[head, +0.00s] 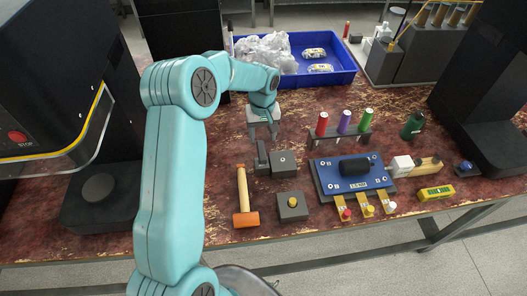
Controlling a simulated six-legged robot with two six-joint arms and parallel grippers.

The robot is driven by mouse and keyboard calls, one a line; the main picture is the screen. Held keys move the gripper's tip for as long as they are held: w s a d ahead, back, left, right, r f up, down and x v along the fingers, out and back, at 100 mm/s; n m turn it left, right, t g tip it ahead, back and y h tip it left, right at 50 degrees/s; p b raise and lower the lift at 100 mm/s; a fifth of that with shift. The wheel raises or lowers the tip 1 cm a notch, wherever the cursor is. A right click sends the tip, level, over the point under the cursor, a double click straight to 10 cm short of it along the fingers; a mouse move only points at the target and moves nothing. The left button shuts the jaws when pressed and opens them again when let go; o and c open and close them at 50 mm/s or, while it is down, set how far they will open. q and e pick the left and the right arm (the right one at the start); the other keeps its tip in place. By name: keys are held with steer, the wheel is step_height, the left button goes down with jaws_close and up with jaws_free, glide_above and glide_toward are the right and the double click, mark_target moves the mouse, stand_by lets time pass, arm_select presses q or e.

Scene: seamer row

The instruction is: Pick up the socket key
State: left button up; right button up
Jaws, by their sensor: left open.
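My left gripper (263,134) hangs open, fingers down, above the middle of the worn red table. Just below and in front of it is a dark grey upright piece (262,153) beside a grey block (285,162) with a small round fitting on top. I cannot tell for sure which thing is the socket key; this dark piece may be it or part of its holder. Nothing shows between the fingers. My right gripper is not in view.
A hammer (242,188) and a yellow-knobbed grey block (293,205) lie nearer. To the right are a blue fixture (341,181), a rack with red, purple and green tubes (344,137), and a green bottle (412,126). A blue bin (340,76) stands behind. Black machines flank both sides.

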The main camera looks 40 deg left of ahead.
mark_target(262, 150)
arm_select(q)
step_height(262, 150, down, 5)
steer(key=shift+s+r+p, duration=0.1)
steer(key=shift+p, duration=0.25)
steer(key=shift+f, duration=0.3)
step_height(262, 150, down, 4)
steer(key=shift+a+f+p, duration=0.15)
steer(key=shift+f+p, duration=0.1)
steer(key=shift+p, duration=0.7)
steer(key=shift+f, duration=0.45)
steer(key=shift+c, duration=0.3)
steer(key=c, duration=1)
jaws_close()
steer(key=shift+r, duration=0.1)
